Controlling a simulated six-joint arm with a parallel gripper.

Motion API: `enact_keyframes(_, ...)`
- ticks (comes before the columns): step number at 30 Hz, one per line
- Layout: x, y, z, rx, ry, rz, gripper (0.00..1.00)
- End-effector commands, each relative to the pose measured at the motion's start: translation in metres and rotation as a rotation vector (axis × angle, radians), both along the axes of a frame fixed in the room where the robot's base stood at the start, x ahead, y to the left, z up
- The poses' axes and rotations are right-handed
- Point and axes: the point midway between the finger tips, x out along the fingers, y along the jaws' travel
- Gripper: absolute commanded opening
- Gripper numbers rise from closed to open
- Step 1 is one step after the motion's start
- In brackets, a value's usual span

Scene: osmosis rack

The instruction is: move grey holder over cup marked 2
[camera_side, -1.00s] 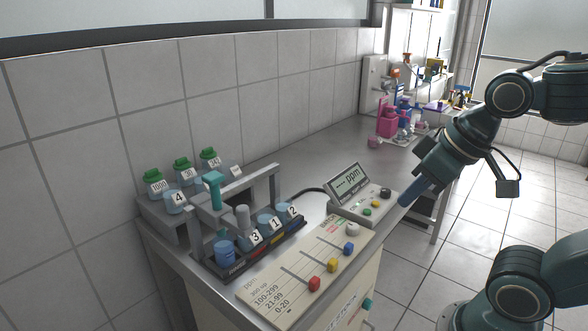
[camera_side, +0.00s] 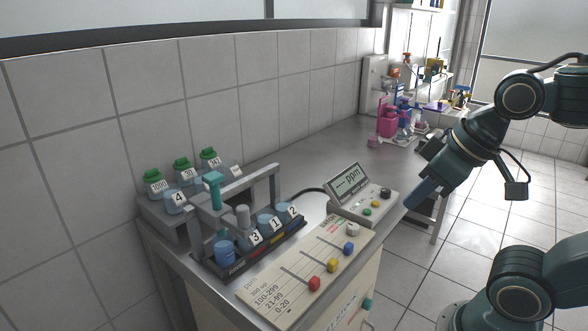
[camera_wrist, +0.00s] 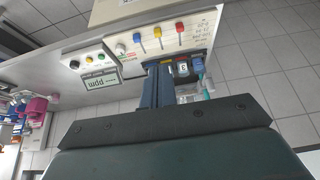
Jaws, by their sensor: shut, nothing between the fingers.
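The grey holder (camera_side: 243,215) is a small upright grey cylinder in the side view, at the rack just behind the cup marked 3 (camera_side: 247,240); its lower end is hidden. The cup marked 2 (camera_side: 286,210) is a blue cup at the right end of the front row, beside the cup marked 1 (camera_side: 267,222). My gripper (camera_side: 411,203) is shut and empty, up in the air to the right of the rack, beyond the meter. In the wrist view my gripper (camera_wrist: 157,88) hides part of the rack and cups.
A teal T-shaped piece (camera_side: 213,187) stands at the grey rack frame (camera_side: 260,178). Green-capped bottles (camera_side: 154,181) stand at the back left. The bench beyond the meter is mostly clear.

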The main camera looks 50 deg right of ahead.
Motion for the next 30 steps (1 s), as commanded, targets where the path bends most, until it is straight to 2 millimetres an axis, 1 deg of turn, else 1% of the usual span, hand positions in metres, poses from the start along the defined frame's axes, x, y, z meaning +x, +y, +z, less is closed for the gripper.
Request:
enact_keyframes(13, 0.000, 0.000, 0.000, 0.000, 0.000, 0.000, 0.00)
enact_keyframes(14, 0.000, 0.000, 0.000, 0.000, 0.000, 0.000, 0.02)
enact_keyframes(18, 0.001, 0.000, 0.001, 0.000, 0.002, 0.001, 0.29)
enact_keyframes(20, 0.004, 0.001, 0.004, 0.000, 0.005, 0.004, 0.41)
enact_keyframes(21, 0.006, 0.001, 0.005, 0.000, 0.010, 0.006, 0.45)
enact_keyframes(26, 0.020, 0.004, 0.018, 0.000, 0.037, 0.021, 0.45)
enact_keyframes(30, 0.041, 0.010, 0.034, -0.001, 0.077, 0.042, 0.45)
